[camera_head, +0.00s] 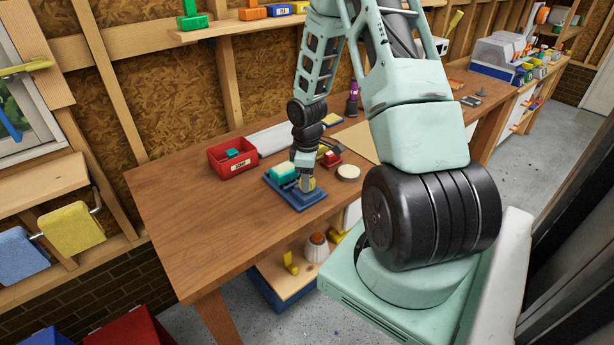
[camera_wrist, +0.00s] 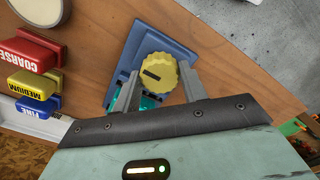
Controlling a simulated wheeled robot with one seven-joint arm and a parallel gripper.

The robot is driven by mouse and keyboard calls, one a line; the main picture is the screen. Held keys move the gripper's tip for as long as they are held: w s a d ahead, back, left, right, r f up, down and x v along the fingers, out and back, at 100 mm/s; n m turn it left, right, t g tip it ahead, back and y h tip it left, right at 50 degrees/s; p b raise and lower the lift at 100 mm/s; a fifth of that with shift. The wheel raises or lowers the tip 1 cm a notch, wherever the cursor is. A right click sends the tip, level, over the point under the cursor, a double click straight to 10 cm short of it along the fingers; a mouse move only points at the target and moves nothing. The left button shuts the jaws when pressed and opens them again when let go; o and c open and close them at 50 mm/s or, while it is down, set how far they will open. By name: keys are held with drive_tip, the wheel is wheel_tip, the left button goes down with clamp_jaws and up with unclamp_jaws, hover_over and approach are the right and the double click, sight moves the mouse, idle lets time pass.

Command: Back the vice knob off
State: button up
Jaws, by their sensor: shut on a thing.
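The vice (camera_head: 309,201) is a blue block on the wooden bench, near its front edge; its blue base also shows in the wrist view (camera_wrist: 178,30). Its yellow ribbed knob (camera_wrist: 158,72) carries a dark bar mark on its face. My gripper (camera_wrist: 160,84) has one finger on each side of the knob and is shut on it. In the head view my gripper (camera_head: 306,183) points down over the vice and hides most of the knob. A teal piece (camera_head: 283,172) sits at the vice, beside my gripper; part of it shows between the fingers in the wrist view (camera_wrist: 150,102).
A red bin (camera_head: 232,164) stands to the left on the bench (camera_head: 195,215). A round pale disc (camera_head: 348,172) lies right of the vice. Red, yellow and blue sanding blocks (camera_wrist: 34,82) lie near it. The bench's left part is clear.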

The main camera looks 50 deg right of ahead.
idle(0.4)
drive_tip(key=o, duration=1)
drive_tip(key=shift+r, duration=0.1)
wheel_tip(320, 180, up, 17)
drive_tip(key=shift+r+b, duration=0.15)
drive_tip(key=shift+b, duration=0.65)
